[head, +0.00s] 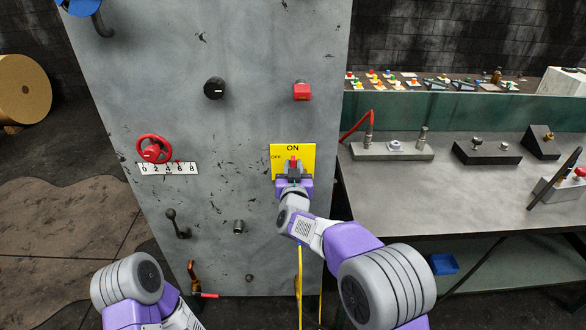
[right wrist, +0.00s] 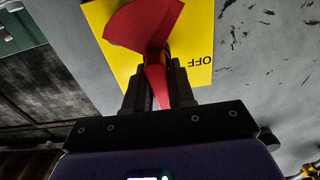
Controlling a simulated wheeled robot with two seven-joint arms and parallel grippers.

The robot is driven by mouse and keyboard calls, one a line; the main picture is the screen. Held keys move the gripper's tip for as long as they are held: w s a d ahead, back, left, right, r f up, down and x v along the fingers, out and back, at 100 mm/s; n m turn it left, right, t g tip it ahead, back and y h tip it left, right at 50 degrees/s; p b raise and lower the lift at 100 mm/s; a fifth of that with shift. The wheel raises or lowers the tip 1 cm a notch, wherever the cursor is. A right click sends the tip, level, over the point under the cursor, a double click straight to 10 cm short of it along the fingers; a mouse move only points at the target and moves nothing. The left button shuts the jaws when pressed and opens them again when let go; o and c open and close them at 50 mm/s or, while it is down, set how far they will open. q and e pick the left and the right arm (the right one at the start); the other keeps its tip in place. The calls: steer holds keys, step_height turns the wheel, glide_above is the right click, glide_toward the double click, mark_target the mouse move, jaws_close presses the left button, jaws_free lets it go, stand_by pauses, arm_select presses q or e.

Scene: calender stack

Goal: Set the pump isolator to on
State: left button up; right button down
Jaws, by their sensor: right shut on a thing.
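The pump isolator is a yellow plate (head: 308,155) with a red handle (head: 293,162) on the grey panel. ON is printed at the plate's top and OFF at its left. My right gripper (head: 292,177) is in front of the plate, shut on the handle. The handle looks roughly upright below the word ON, but the gripper hides its lower part. In the right wrist view the red handle (right wrist: 155,85) runs between the dark fingers (right wrist: 158,92), and OFF shows upside down at the right. My left gripper is out of view; only its arm shows at bottom left.
A workbench (head: 440,190) with several devices stands at right. Yellow cables (head: 299,275) hang below the plate.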

steer(key=c, duration=1.1)
jaws_free()
steer(key=shift+o, duration=0.2)
steer(key=shift+s, duration=0.15)
steer(key=s+p, duration=0.1)
steer(key=s, duration=0.6)
steer(key=shift+s, duration=0.15)
